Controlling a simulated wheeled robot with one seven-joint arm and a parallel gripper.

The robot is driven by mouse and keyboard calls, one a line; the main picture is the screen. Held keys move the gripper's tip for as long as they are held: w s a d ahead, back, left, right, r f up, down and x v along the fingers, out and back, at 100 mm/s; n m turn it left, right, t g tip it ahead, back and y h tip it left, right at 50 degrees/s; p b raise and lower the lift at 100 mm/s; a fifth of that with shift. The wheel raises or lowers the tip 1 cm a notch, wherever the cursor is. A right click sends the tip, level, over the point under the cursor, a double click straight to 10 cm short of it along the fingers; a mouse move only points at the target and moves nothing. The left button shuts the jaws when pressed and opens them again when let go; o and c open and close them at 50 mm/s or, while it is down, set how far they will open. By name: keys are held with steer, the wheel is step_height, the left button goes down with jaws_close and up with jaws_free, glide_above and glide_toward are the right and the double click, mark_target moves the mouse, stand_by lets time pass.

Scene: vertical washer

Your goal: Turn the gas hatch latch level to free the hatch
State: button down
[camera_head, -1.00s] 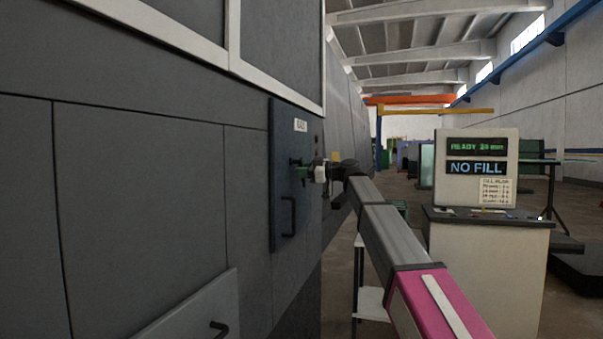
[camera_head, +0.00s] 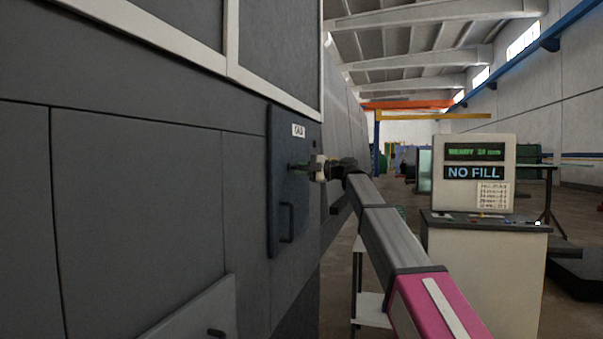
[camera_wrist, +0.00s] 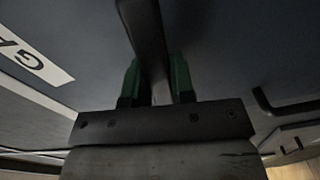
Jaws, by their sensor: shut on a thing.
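The gas hatch (camera_head: 287,240) is a dark blue panel on the grey machine wall, with a white label (camera_head: 298,130) near its top and a black pull handle (camera_head: 287,222) low down. My gripper (camera_head: 299,167) is at the upper part of the hatch, below the label. In the wrist view its two green fingers (camera_wrist: 156,80) are shut on the dark latch lever (camera_wrist: 148,40), which runs between them. The label (camera_wrist: 32,58) is at the left there and the handle (camera_wrist: 285,106) at the right. The lever's angle is hard to tell in the head view.
A control console (camera_head: 485,250) with a "NO FILL" display stands to the right of my arm. A pale flap or panel (camera_head: 195,310) with a small handle juts from the wall at lower left. The floor beyond the console is partly open.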

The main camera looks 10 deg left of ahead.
steer(key=shift+r+n, duration=0.3)
steer(key=shift+n, duration=0.9)
steer(key=c, duration=1)
jaws_free()
steer(key=shift+o, duration=0.2)
steer(key=d, duration=1)
steer(key=shift+s+d, duration=0.4)
steer(key=shift+s, duration=0.05)
